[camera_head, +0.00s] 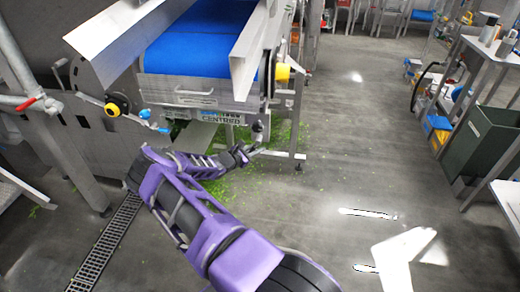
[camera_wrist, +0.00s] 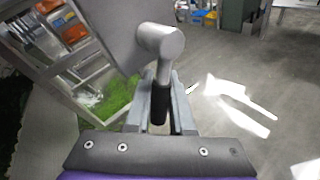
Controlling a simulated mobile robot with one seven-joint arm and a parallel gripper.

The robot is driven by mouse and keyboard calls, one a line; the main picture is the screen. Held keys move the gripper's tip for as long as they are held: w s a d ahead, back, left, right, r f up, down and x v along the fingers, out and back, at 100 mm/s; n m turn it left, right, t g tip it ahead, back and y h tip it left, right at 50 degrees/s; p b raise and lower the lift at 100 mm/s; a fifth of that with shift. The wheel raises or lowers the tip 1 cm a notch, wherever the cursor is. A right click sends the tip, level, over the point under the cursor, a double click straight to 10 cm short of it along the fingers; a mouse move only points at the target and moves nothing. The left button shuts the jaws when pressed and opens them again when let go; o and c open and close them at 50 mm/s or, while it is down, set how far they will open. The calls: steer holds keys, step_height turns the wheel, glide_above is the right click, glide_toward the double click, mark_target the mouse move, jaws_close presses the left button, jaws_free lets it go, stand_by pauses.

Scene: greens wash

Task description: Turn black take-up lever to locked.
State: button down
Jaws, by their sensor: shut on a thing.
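The take-up lever shows in the wrist view as a black grip (camera_wrist: 160,104) hanging from a thick grey rounded hub (camera_wrist: 160,42). My gripper (camera_wrist: 161,92) has one finger on each side of the black grip and is shut on it. In the head view my gripper (camera_head: 247,150) is at the lower right corner of the conveyor frame, just below a small dark knob (camera_head: 257,127). The lever's black grip cannot be made out clearly there. No locked or unlocked marking is readable.
The blue conveyor belt (camera_head: 195,45) runs above my gripper, with a yellow-capped roller end (camera_head: 282,72) nearby. A metal leg (camera_head: 299,115) stands right of my gripper. Green scraps (camera_head: 228,185) litter the floor. A floor drain (camera_head: 105,245) lies left; floor to the right is open.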

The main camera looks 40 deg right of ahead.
steer(key=shift+w+a, duration=0.15)
stand_by(0.3)
steer(key=c, duration=0.8)
jaws_free()
steer(key=v, duration=0.5)
steer(key=p+v, duration=0.1)
steer(key=v, duration=1.1)
steer(key=shift+a+r, duration=0.1)
steer(key=shift+r, duration=0.3)
